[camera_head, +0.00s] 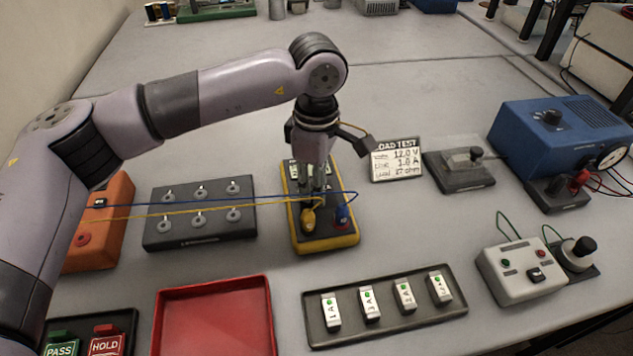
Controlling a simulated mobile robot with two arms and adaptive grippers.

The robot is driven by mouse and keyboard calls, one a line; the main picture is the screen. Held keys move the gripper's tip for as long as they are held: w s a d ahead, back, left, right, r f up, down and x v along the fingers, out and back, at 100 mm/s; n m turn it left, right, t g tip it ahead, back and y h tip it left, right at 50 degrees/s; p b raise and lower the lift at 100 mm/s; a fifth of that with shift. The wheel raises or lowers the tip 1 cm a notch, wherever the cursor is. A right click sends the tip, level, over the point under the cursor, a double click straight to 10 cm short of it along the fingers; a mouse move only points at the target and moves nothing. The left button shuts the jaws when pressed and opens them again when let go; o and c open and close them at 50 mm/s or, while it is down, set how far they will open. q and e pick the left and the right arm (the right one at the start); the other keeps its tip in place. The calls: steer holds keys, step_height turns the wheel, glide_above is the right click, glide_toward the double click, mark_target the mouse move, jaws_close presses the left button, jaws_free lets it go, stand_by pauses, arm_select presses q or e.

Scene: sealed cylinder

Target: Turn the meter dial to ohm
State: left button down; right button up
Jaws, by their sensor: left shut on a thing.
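The meter (349,240) is a yellow-edged box with a dark face, lying at the centre of the table. A yellow plug and a blue plug sit at its near end, with wires running left. My left gripper (318,186) points down over the middle of the meter and is shut at its face, where the dial would be. The gripper hides the dial, so its pointer and setting cannot be read. Part of the meter's display shows behind the fingers. My right gripper is not in view.
A grey block with several terminals (183,238) stands left of the meter. A red tray (215,283) and a dark tray of white modules (325,346) lie in front. A load test card (396,160) and a blue power unit (560,130) are to the right. The yellow and blue wires stretch leftward.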

arm_select(q)
steer(key=c, duration=1.3)
jaws_free()
step_height(320, 180, up, 12)
